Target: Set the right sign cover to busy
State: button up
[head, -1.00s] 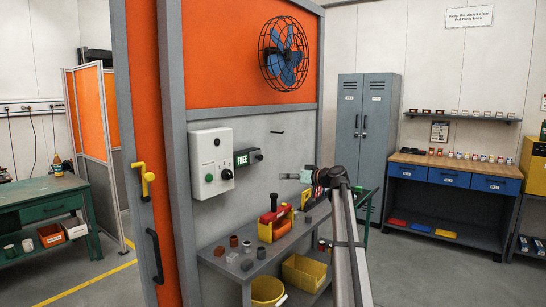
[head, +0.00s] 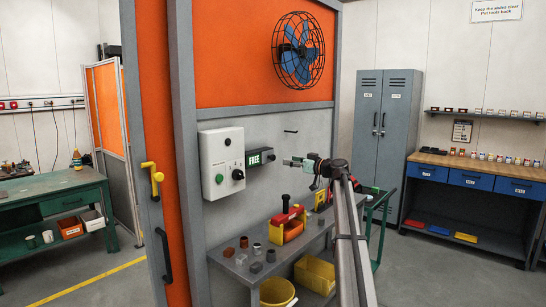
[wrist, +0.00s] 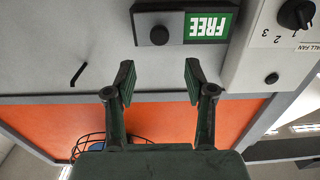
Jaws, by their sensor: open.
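The sign (head: 260,157) is a dark wall unit whose window reads FREE in white on green, with a round knob at its right end. In the wrist view the sign (wrist: 208,26) appears upside down, with its black knob (wrist: 159,35) to the left of the lettering. No BUSY lettering shows. My gripper (head: 289,162) is to the right of the sign in the head view. In the wrist view my gripper (wrist: 158,76) is open and empty, its fingertips apart from the knob, which lies between their lines.
A small wall hook (head: 291,131) is above my gripper. A caged fan (head: 298,50) hangs higher. A grey bench (head: 232,262) with tools stands below.

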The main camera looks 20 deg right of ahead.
aim_at(274, 157)
jog(key=p+x, duration=0.2)
jog(key=x, duration=0.8)
jog(key=shift+w+a+p, duration=0.15)
jog(key=shift+w+p, duration=0.15)
jog(key=shift+w, duration=0.05)
grip_shut()
